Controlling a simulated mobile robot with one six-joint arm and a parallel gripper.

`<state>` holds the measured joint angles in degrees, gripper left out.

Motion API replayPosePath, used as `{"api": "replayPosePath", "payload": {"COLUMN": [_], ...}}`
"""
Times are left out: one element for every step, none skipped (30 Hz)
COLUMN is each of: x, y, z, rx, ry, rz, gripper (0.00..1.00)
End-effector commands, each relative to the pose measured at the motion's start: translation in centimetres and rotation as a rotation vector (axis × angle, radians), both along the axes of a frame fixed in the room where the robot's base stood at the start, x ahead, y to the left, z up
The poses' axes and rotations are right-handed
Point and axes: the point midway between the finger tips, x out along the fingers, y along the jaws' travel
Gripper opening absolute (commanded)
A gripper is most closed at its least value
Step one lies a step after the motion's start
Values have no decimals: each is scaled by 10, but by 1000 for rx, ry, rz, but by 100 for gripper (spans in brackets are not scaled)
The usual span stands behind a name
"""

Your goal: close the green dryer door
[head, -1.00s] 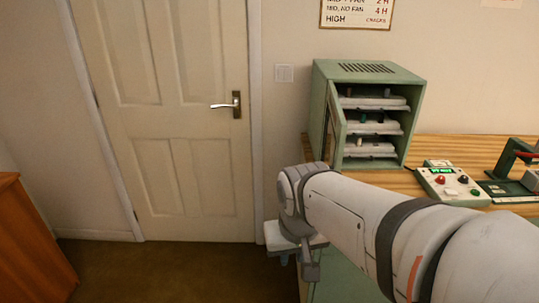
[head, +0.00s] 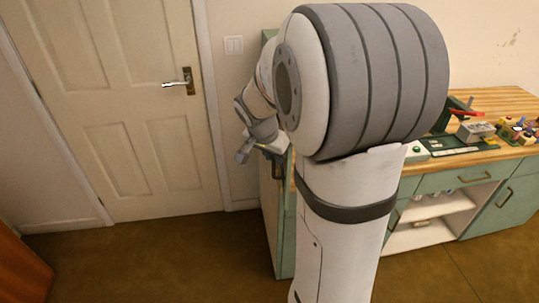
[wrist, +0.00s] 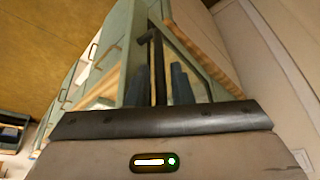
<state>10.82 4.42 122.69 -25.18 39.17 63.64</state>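My gripper (head: 243,153) is low beside the left end of the bench in the head view. In the wrist view its dark fingers (wrist: 156,85) appear apart, with a slim black upright bar (wrist: 158,62), perhaps a handle, between them. I cannot tell whether they touch it.
The wooden bench top (head: 500,101) runs to the right, with green cabinets (head: 480,195) and open shelves below. A cream room door (head: 135,110) is at left; the floor in front is clear.

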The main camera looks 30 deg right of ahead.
Motion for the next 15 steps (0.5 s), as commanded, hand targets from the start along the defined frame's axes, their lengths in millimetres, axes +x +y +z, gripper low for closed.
{"api": "replayPosePath", "payload": {"x": [1, 2, 2, 3, 3, 3, 4, 4, 4, 4, 4, 4, 4, 4, 4], "y": [-2, -3, -4, -4, -5, -5, -5, -5, -5, -5, -5, -5, -5, -5, -5], "z": [-6, -9, -12, -13, -15, -16, -17, -17, -18, -18, -18, -18, -18, -17, -17], "rx": [0, 0, 1, 1, 1, 1, 1, 1, 1, 1, 0, 1, 0, 1, 1], "ry": [4, 3, 2, 2, 2, 1, 1, 1, 0, 0, 0, 0, 0, 0, 0], "rz": [0, 0, 1, 1, 1, 1, 1, 1, 2, 2, 2, 2, 2, 2, 2], "gripper": [20, 20, 20, 20, 20, 20, 20, 20, 20, 20, 20, 20, 20, 20, 17]}}
